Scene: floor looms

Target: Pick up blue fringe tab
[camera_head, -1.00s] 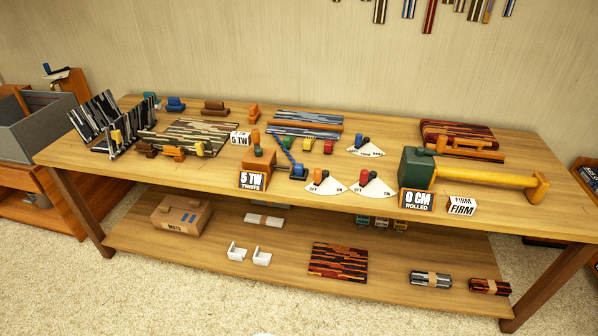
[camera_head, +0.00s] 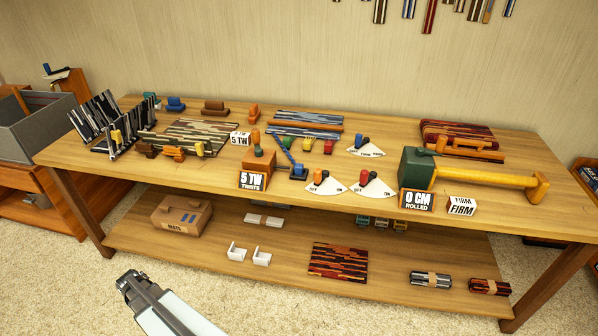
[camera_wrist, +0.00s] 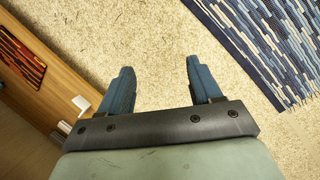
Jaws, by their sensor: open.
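My gripper (camera_head: 128,281) is low in front of the table, over the carpet and well away from the tabletop. In the wrist view my gripper (camera_wrist: 159,68) is open, with two blue fingers apart and only carpet between them. Another blue block (camera_head: 175,103) stands at the back left. I cannot tell which blue piece is the fringe tab.
The wooden table (camera_head: 90,153) has a lower shelf with a cardboard box (camera_head: 183,214), white brackets and rolled mats. A blue fringed rug (camera_wrist: 270,40) lies on the carpet in the wrist view.

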